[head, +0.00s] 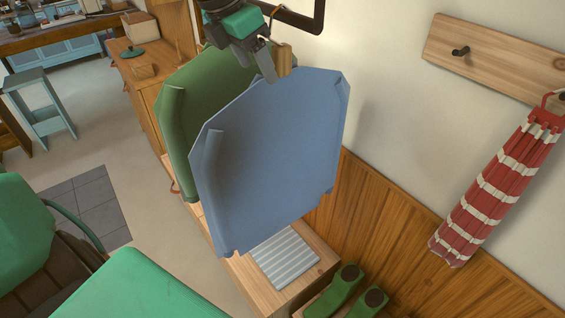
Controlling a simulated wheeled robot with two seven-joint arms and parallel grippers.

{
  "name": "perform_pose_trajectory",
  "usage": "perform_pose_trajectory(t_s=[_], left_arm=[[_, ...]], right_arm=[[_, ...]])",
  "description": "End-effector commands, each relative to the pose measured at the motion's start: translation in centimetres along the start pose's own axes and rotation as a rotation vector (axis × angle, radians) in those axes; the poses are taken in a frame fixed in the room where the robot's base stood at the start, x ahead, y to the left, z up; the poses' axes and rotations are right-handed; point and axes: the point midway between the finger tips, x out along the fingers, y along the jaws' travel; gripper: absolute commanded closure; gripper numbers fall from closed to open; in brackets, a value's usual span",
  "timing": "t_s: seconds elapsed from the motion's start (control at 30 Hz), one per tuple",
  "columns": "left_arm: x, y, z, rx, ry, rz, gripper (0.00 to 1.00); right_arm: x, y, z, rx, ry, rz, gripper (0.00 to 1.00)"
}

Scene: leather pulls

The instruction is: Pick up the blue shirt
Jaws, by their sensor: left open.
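The blue shirt (270,150) hangs upright as a broad, stiff-looking panel in the middle of the head view. A green garment (207,105) hangs just behind it to the left and is partly covered by it. My left gripper (271,68) is open at the blue shirt's top edge, beside a small tan wooden piece (285,60). I cannot tell whether the fingers touch the shirt or the wooden piece. My right gripper is not in view.
A dark rail (318,14) is at the top. Below the shirt is a wooden bench (318,274) with a grey slatted mat (285,258); green boots (345,285) stand beside it. A red-striped umbrella (497,185) hangs from a wall board (500,58) at right.

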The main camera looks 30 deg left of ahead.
Motion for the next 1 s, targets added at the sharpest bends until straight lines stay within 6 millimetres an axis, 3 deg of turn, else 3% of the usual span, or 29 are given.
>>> perform_pose_trajectory(t_s=[0.3,0.5,0.77,0.8,1.0], left_arm=[[3.0,0.1,-0.4,0.001,0.005,-0.003,0.35],[4.9,0.1,-0.4,0.0,0.001,-0.001,0.35],[5.2,0.1,-0.5,0.001,-0.001,-0.001,0.35],[5.2,0.1,-0.5,0.0,-0.001,-0.001,0.36],[5.2,0.1,-0.5,0.0,-0.001,-0.001,0.76]], right_arm=[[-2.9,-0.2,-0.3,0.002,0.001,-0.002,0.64],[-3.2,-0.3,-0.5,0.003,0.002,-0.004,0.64],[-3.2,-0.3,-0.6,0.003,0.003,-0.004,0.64],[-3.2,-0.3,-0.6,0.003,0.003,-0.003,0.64],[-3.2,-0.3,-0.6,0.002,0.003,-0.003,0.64]])
